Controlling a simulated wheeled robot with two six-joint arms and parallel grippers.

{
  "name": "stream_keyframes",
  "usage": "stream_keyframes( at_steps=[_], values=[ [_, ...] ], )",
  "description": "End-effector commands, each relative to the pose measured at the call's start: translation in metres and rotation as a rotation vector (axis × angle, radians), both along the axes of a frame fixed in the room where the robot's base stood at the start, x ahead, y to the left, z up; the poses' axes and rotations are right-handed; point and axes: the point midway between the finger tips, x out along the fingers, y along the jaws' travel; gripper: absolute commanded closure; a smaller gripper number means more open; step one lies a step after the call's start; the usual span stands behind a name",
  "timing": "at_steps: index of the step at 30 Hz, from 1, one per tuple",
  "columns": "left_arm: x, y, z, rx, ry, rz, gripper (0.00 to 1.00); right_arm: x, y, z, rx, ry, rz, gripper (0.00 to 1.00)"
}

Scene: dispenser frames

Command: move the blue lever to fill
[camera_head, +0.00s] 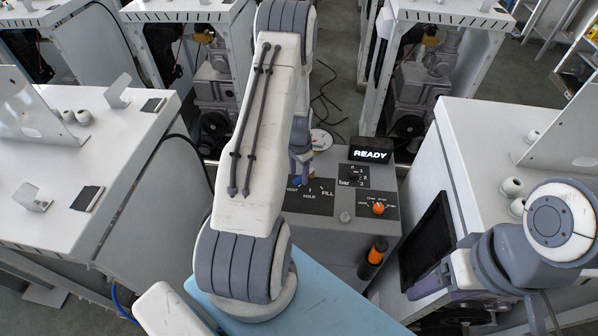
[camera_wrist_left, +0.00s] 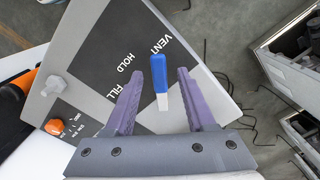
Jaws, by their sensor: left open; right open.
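The blue lever (camera_wrist_left: 159,76) has a blue grip and a white lower part. In the left wrist view it stands beside the word VENT on a dark panel (camera_wrist_left: 100,50) that also reads HOLD and FILL. My left gripper (camera_wrist_left: 160,74) is open, with one purple finger on each side of the lever and visible gaps. In the head view the left gripper (camera_head: 300,165) is over the same panel (camera_head: 318,196), and my arm and gripper mostly hide the lever. My right gripper (camera_head: 428,286) is partly seen at the right, open and away from the panel.
A dark screen (camera_head: 427,240) is near my right gripper. White cabinets (camera_head: 75,190) flank both sides.

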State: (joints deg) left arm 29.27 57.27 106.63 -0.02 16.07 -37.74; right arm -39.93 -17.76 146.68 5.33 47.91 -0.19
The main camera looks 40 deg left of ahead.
Motion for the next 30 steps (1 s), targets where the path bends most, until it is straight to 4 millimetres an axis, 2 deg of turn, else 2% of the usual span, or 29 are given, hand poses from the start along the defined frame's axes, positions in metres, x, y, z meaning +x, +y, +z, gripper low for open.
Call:
stream_keyframes(
  at_steps=[11, 14, 15, 16, 30],
  values=[
    [-0.0002, -0.0004, -0.0063, 0.000, 0.000, 0.000, 0.45, 0.0000, 0.0000, 0.0017, 0.000, 0.000, 0.000, 0.29],
    [-0.0002, -0.0004, -0.0062, 0.000, 0.000, 0.000, 0.79, 0.0000, 0.0000, 0.0017, 0.000, 0.000, 0.000, 0.29],
    [-0.0003, -0.0004, -0.0061, 0.000, 0.000, 0.000, 0.95, 0.0000, 0.0000, 0.0016, 0.000, 0.000, 0.000, 0.29],
    [-0.0002, -0.0004, -0.0061, 0.000, 0.000, 0.000, 1.00, 0.0000, 0.0000, 0.0016, 0.000, 0.000, 0.000, 0.29],
    [-0.0001, -0.0001, -0.0057, 0.000, 0.000, 0.000, 1.00, 0.0000, 0.0000, 0.0017, 0.000, 0.000, 0.000, 0.29]
  ],
)
